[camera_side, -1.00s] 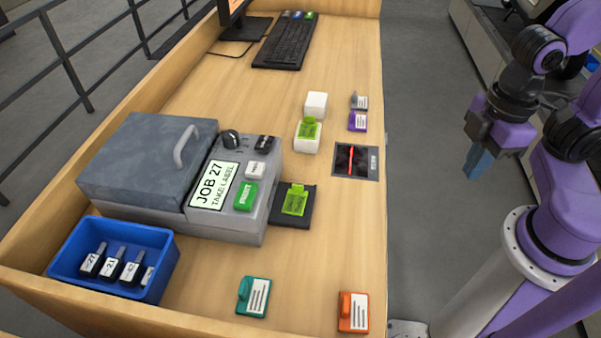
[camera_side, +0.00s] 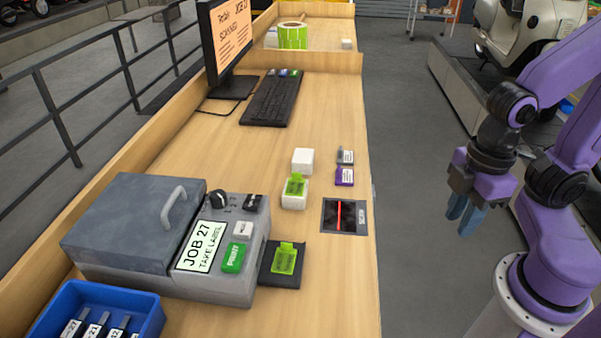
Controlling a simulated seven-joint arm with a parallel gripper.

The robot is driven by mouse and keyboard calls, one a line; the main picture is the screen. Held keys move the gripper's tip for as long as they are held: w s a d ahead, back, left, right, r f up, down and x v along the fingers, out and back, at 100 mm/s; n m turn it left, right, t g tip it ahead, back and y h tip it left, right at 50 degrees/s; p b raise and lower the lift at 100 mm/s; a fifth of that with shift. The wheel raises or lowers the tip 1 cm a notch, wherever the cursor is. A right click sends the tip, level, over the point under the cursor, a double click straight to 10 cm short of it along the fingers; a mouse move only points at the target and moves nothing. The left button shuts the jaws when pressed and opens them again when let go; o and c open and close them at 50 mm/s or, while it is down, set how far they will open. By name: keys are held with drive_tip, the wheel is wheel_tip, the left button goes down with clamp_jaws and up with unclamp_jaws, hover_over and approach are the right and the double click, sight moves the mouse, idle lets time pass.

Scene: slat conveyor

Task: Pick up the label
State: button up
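A bright green label (camera_side: 284,261) with a raised tab lies on the black tray (camera_side: 266,280) at the right side of the grey label printer (camera_side: 228,286). The printer's screen (camera_side: 201,246) reads "JOB 27 TAKE LABEL". A second green label-like tag (camera_side: 296,184) sits on a white block (camera_side: 294,199) farther back. My gripper (camera_side: 463,220) hangs to the right of the bench, clear of both green pieces. Its two blue fingers point down with a gap between them, and nothing shows in it.
A scanner plate (camera_side: 344,227) with a red line lies near the bench's right edge. A keyboard (camera_side: 271,98) and monitor (camera_side: 229,38) stand farther back. A blue bin (camera_side: 148,319) is at front left.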

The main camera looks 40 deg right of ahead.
wheel_tip(320, 180, up, 10)
drive_tip(key=m, duration=2.2)
hover_over(287, 244)
wheel_tip(287, 244, down, 18)
drive_tip(key=shift+r, duration=0.2)
drive_tip(key=shift+c, duration=1.4)
